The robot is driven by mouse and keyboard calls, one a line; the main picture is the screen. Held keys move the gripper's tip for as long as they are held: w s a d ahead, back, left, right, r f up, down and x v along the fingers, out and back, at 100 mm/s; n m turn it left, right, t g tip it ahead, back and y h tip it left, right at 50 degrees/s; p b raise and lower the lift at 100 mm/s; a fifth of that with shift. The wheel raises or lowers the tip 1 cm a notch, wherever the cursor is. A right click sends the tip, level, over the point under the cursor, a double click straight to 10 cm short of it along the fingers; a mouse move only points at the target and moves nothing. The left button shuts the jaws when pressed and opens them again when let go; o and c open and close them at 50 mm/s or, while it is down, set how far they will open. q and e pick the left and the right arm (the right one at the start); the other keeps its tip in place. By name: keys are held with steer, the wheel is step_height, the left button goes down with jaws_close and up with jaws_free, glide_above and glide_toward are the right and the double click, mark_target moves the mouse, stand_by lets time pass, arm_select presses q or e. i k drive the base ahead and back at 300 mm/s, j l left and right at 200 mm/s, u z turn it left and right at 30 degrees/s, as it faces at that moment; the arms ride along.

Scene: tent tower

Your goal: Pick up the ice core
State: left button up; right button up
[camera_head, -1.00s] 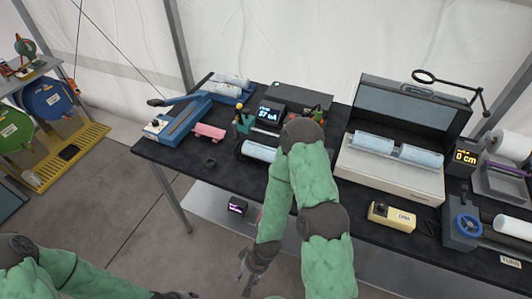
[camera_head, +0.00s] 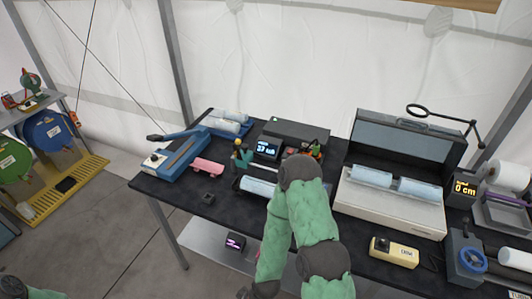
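Several pale blue ice cores are in view. One ice core (camera_head: 257,186) lies on the black bench, partly hidden behind my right arm. Two cores, a left one (camera_head: 372,176) and a right one (camera_head: 418,189), lie end to end in the open white case. More cores (camera_head: 226,121) rest in a blue tray at the back left. My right arm hangs down in front of the bench; only the top of its gripper (camera_head: 256,291) shows at the bottom edge, its fingertips cut off. My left gripper is out of view; a bit of that arm shows at the lower left.
A blue lever tool (camera_head: 176,154), a pink block (camera_head: 208,166), a lit display box (camera_head: 267,149) and a yellow box (camera_head: 394,252) stand on the bench. A blue-wheeled clamp (camera_head: 466,259) is at right. Bare bench (camera_head: 172,188) shows at the front left.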

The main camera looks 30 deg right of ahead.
mark_target(258, 187)
steer(key=z, duration=3.7)
steer(key=u, duration=2.7)
steer(key=i+l+u, duration=0.15)
steer(key=u, duration=0.3)
steer(key=i+l+u, duration=0.15)
steer(key=u, duration=0.3)
